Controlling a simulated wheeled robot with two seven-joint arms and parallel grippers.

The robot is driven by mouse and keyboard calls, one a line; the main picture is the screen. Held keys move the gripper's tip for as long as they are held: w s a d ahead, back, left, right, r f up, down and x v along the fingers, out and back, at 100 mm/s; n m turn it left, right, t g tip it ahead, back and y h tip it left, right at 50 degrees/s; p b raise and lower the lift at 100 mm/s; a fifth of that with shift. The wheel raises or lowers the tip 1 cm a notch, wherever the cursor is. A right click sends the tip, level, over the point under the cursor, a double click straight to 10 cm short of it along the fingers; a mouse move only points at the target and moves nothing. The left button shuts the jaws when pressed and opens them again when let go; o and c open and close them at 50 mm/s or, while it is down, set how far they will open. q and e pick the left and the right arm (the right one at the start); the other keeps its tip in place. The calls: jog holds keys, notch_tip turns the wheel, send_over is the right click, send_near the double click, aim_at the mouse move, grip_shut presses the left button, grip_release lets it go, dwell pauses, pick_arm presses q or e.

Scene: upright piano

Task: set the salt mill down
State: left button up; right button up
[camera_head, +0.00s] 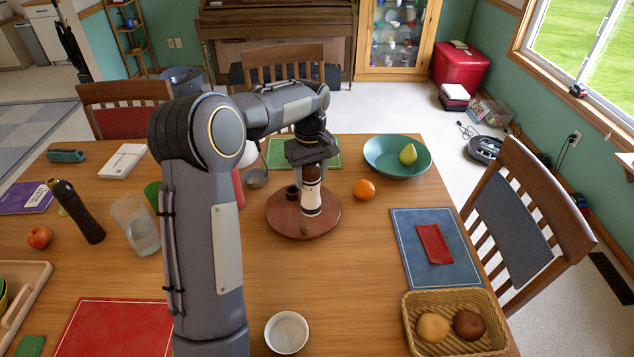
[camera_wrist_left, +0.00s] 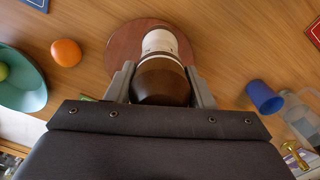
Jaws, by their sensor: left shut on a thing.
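The salt mill (camera_head: 312,197) has a dark brown top and a white body with dark bands. It stands about upright over a round reddish-brown wooden board (camera_head: 285,222). My left gripper (camera_head: 311,168) comes from above and is shut on the mill's upper part. In the left wrist view, the fingers (camera_wrist_left: 161,82) flank the brown top of the mill (camera_wrist_left: 160,48), and the round board (camera_wrist_left: 121,45) is behind it. I cannot tell whether the mill's base touches the board. My right gripper is not in view.
A small dark piece (camera_head: 292,191) is on the board, left of the mill. An orange (camera_head: 364,189) and a teal bowl (camera_head: 385,166) with a pear are to the right. Table between board and white bowl (camera_head: 286,333) is clear.

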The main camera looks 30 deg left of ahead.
pick_arm(q)
jog(key=w+a+f+p, duration=0.2)
jog(key=w+f, duration=0.5)
jog(key=f, duration=0.3)
jog(key=shift+p, duration=0.35)
jog(key=shift+w+f, duration=0.1)
jog(key=shift+f, duration=0.15)
jog(key=o, duration=1.5)
